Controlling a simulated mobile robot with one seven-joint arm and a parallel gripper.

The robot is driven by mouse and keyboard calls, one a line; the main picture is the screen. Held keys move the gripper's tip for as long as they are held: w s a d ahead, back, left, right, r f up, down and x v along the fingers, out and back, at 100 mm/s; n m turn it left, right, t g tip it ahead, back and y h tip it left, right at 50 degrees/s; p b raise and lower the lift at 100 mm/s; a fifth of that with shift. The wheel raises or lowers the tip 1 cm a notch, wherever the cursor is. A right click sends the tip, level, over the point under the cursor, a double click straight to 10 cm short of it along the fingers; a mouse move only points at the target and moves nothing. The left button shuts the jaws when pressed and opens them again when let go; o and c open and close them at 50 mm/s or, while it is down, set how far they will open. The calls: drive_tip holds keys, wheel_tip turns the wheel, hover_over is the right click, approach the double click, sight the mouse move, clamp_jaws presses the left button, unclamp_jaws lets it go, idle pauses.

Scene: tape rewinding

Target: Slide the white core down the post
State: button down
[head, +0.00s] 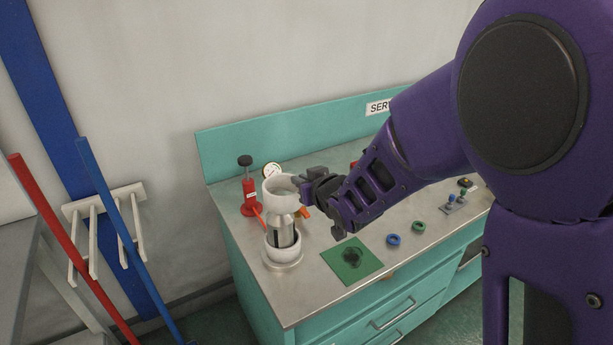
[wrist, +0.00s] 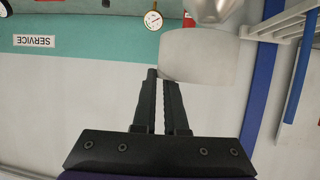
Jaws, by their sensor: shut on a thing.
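The white core (head: 279,186) is a short, wide ring at the top of the post (head: 284,236), above a pale tapered part. My gripper (head: 301,185) is shut on the core's right side and holds it high. I cannot tell whether the core is around the post's top or just above it. A second white ring sits low around the post, above a round metal base (head: 283,264). In the wrist view, the core (wrist: 200,57) is at the tips of my black fingers (wrist: 165,78), with a silvery rounded part beyond it.
A red device with a black knob (head: 250,195) and a dial gauge (head: 272,170) stand behind the post. A green mat (head: 347,273) with a dark thing on it, a blue ring (head: 393,240) and a green ring (head: 418,227) lie to the right. The bench's left edge is close.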

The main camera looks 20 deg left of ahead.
drive_tip(key=shift+r, duration=0.1)
drive_tip(key=c, duration=0.9)
unclamp_jaws()
